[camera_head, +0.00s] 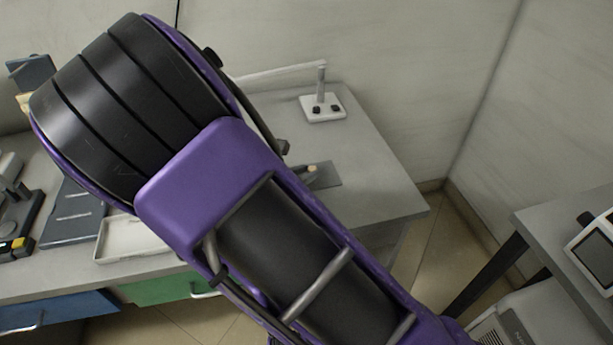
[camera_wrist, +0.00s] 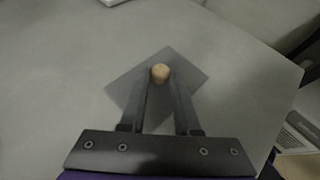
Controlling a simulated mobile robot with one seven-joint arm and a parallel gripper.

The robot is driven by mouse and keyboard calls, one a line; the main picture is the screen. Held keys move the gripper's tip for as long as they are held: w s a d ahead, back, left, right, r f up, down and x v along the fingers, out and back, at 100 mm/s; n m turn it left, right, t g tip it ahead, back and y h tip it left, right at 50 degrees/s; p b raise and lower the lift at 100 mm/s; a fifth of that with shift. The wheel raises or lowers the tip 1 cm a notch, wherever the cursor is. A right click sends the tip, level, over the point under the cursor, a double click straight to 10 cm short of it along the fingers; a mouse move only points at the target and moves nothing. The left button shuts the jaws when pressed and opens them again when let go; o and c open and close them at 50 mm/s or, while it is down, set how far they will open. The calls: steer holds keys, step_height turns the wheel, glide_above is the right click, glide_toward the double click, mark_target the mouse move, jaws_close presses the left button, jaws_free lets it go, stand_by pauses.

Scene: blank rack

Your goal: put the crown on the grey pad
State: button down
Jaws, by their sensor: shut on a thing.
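The crown (camera_wrist: 160,72) is a small tan, rounded piece held between my fingertips in the wrist view. My gripper (camera_wrist: 160,79) is shut on it. The grey pad (camera_wrist: 191,70), a dark flat square, lies on the table below and around the crown in the wrist view. In the head view the crown (camera_head: 312,168) shows just past my arm, over the pad (camera_head: 328,178). My arm hides part of the pad there. I cannot tell whether the crown touches the pad or is slightly above it.
A white stand (camera_head: 323,107) with a post and dark knobs is at the back of the grey table (camera_head: 385,185). A white tray (camera_head: 120,240) and a dark case (camera_head: 75,212) lie at the left. The table around the pad's right side is clear.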

steer(key=shift+f, duration=0.3)
steer(key=shift+f, duration=0.1)
steer(key=shift+f, duration=0.15)
steer(key=c, duration=0.6)
jaws_free()
steer(key=shift+r, duration=0.45)
steer(key=p+v, duration=0.2)
steer(key=v, duration=0.9)
steer(key=shift+s+a+p, duration=0.3)
steer(key=shift+s+p, duration=0.05)
